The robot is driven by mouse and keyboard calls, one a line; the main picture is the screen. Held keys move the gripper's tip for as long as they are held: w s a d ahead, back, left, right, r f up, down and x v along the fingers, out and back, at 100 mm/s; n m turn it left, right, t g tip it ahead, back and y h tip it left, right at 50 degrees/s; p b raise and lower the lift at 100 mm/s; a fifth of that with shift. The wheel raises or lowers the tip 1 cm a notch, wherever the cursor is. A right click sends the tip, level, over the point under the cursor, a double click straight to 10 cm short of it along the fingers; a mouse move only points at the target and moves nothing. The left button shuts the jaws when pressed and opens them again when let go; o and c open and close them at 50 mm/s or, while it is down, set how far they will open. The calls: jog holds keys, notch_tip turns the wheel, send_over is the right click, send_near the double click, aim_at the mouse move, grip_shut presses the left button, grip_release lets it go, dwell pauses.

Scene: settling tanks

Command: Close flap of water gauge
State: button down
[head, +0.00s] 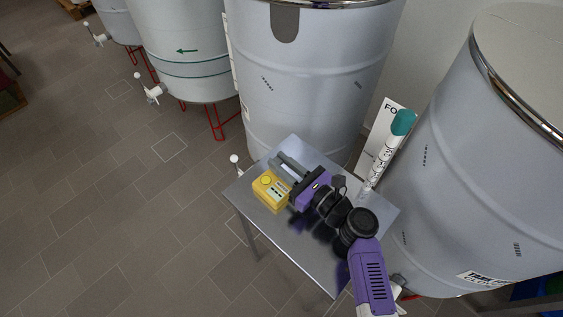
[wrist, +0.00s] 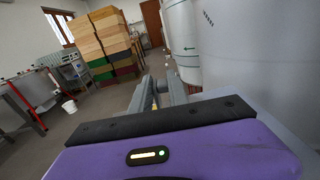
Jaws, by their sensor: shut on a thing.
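The yellow water gauge (head: 268,191) sits on the small grey metal table, with a round dial and small dark marks on its top face. I cannot tell which part is held. The flap is not clearly visible; my gripper's body hides part of that side.
The table (head: 325,262) has bare room in front. A white tube with a teal cap (head: 402,122) stands at its right rear, near a white sign (head: 376,138). Large tanks (head: 310,80) rise close behind and at right (head: 480,160). Stacked coloured boxes (wrist: 103,45) stand farther off.

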aim_at(266, 187)
jog(key=shift+n, duration=0.3)
jog(key=n+b, duration=0.1)
jog(key=n, duration=0.1)
jog(key=s+a+n+b, duration=0.1)
jog(key=n+b, duration=0.1)
jog(key=s+a+n+b, duration=0.1)
jog(key=n+b, duration=0.1)
jog(key=shift+s+f, duration=0.15)
jog(key=n+b, duration=0.2)
jog(key=s+n+b, duration=0.1)
jog(key=shift+a+f+n, duration=0.3)
jog(key=shift+a+f, duration=0.05)
jog(key=shift+a, duration=0.05)
jog(key=shift+s+a+f+n+b, duration=0.15)
jog(key=shift+s+a+n+b, duration=0.1)
jog(key=shift+n+b, duration=0.65)
jog(key=shift+s+a+f+n+b, duration=0.15)
jog(key=shift+s+n+b, duration=0.1)
jog(key=shift+n+b, duration=0.6)
jog(key=c, duration=1.4)
grip_release()
jog(key=shift+o, duration=0.2)
jog(key=shift+f, duration=0.15)
